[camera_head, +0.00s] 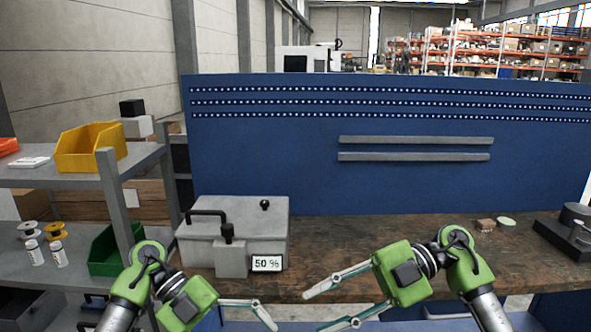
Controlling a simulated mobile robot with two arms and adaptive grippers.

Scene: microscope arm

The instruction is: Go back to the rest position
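My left gripper (262,314) is low in the head view, in front of the grey box. One finger shows, pointing right; the other is hidden or cut off, so its opening cannot be told. My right gripper (313,311) reaches in from the right and points left over the bench's front edge. Its two fingers are spread apart with nothing between them. The two grippers are apart from each other. No object shows in either one.
A grey lidded box (240,222) with a "50 %" display (267,263) stands on the brown workbench (345,235). A dark device (566,238) and small round items (505,221) are at right. Left shelves hold yellow (92,150) and green (104,255) bins. The bench middle is clear.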

